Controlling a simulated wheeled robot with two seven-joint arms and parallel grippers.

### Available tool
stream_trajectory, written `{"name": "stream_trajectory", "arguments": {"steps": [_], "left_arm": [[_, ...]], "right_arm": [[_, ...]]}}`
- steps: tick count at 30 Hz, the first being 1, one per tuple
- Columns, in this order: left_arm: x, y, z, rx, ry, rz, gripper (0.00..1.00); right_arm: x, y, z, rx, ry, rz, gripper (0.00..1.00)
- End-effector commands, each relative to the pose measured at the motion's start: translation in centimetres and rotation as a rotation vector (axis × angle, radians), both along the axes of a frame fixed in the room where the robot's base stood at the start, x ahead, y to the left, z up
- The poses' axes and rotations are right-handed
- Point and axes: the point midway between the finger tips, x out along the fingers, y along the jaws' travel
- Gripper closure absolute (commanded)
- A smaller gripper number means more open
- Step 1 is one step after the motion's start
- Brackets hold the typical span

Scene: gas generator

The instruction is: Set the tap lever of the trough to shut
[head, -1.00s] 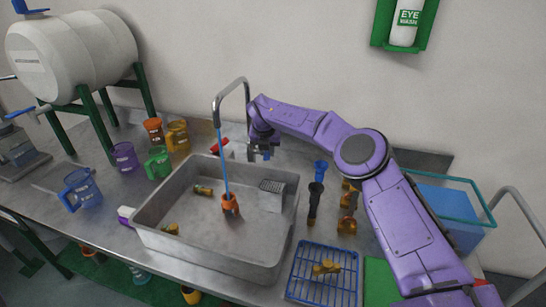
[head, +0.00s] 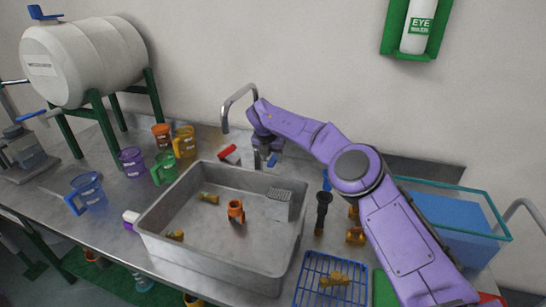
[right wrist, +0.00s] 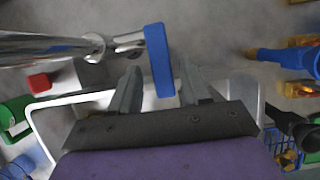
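The grey metal trough (head: 205,262) stands on the counter. Its tap spout (head: 226,108) arches over the back rim, and no water stream shows. The blue tap lever (right wrist: 158,60) is large in the right wrist view, on the end of the metal tap body (right wrist: 128,42); in the head view only a bit of blue (head: 272,160) shows by the gripper. My right gripper (head: 264,146) is behind the trough at the tap. In the right wrist view its fingers (right wrist: 160,75) are apart, with the lever's near end between them, closer to the right finger. My left gripper is out of view.
An orange cup (head: 236,213) and small brass pieces lie in the trough. Coloured jugs (head: 133,163) stand left of it below a white tank (head: 85,62). A blue wire rack (head: 318,291) and a dark upright item (head: 322,212) are on the right. A red block (head: 229,152) is near the tap.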

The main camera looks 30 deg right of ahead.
Motion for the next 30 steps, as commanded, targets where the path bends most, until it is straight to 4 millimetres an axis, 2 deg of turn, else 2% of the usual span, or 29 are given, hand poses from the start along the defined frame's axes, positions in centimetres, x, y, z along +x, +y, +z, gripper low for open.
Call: {"name": "stream_trajectory", "arguments": {"steps": [8,11,14,22,25,30], "left_arm": [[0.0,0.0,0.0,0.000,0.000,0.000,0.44],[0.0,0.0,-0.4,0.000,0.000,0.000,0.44],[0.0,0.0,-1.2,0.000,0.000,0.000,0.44],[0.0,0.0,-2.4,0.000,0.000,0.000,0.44],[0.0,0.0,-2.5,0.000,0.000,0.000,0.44],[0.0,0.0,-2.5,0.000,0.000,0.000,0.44]], "right_arm": [[-0.1,-0.1,-0.2,-0.001,0.004,0.000,0.49],[-0.3,0.1,0.5,0.000,0.002,0.001,0.49],[-0.8,0.6,2.0,-0.001,0.000,0.002,0.49],[-2.5,2.4,7.9,-0.002,-0.001,0.002,0.49],[-2.8,2.7,9.1,-0.002,0.000,0.001,0.49],[-3.0,2.9,9.7,-0.001,0.003,0.001,0.49]]}}
